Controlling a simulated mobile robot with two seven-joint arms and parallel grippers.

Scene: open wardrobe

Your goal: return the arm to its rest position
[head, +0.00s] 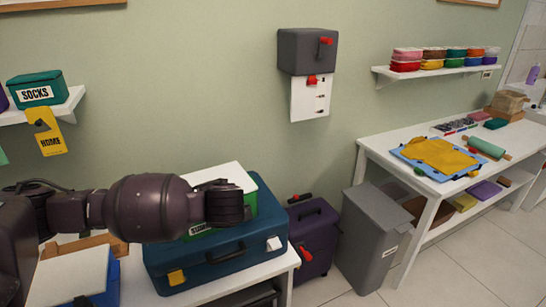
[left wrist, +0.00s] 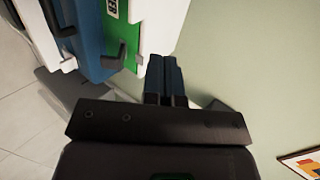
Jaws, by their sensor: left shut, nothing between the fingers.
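My left arm comes in from the left in the head view and reaches across in front of the blue suitcase (head: 250,258). Its gripper is hidden behind the wrist there. In the left wrist view my left gripper (left wrist: 164,64) is shut and empty, its two dark blue fingers together. The fingertips appear beside the white lid (left wrist: 165,22) of the green box (left wrist: 113,30); I cannot tell whether they touch it. My right gripper is in neither view.
The suitcase, with the green box on it, stands on a white bench (head: 235,285). A purple case (head: 318,240) and a grey bin (head: 372,245) stand right of it. A grey wall box (head: 303,50) hangs above. A shelf (head: 70,104) with a socks box (head: 35,88) is at left.

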